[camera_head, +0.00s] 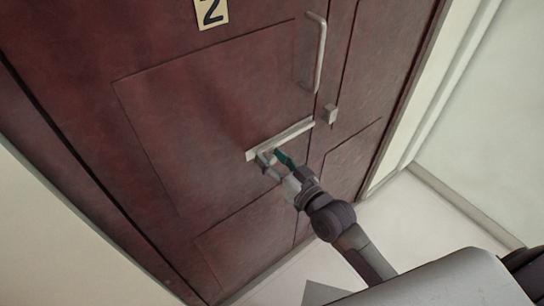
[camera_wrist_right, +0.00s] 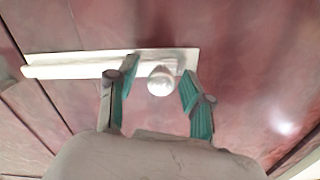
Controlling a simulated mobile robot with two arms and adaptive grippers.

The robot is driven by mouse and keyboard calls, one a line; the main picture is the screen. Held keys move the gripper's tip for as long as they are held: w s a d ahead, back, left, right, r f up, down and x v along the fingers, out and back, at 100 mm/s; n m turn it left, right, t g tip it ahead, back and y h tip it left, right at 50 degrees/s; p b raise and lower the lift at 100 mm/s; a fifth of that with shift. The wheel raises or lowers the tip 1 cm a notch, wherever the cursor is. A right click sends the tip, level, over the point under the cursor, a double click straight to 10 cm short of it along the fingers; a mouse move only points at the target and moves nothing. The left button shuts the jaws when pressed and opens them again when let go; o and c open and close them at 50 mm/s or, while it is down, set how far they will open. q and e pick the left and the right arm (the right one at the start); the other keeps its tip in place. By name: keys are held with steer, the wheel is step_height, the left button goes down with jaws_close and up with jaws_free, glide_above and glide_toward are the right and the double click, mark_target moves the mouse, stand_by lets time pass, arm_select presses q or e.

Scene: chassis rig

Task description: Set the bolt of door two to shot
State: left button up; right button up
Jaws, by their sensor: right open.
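Door two is dark red, with a number plate (camera_head: 211,11) reading 2. Its pale bolt plate (camera_head: 290,134) runs toward the door's right edge, and a small pale keeper (camera_head: 331,113) stands beyond that edge. I see no rod clearly bridging to the keeper. The plate also shows in the right wrist view (camera_wrist_right: 70,66), with a round bolt knob (camera_wrist_right: 159,82) near its right end, the end farther from the door edge. My right gripper (camera_head: 274,160) is open at that end. In the wrist view its green-padded fingers (camera_wrist_right: 158,88) stand on either side of the knob, apparently not gripping it. My left gripper is out of view.
A pale vertical pull handle (camera_head: 318,52) is fixed above the bolt near the door edge. A second dark red panel (camera_head: 352,150) stands to the right. Pale floor (camera_head: 415,215) is clear at the lower right.

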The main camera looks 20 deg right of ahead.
jaws_close()
stand_by(0.3)
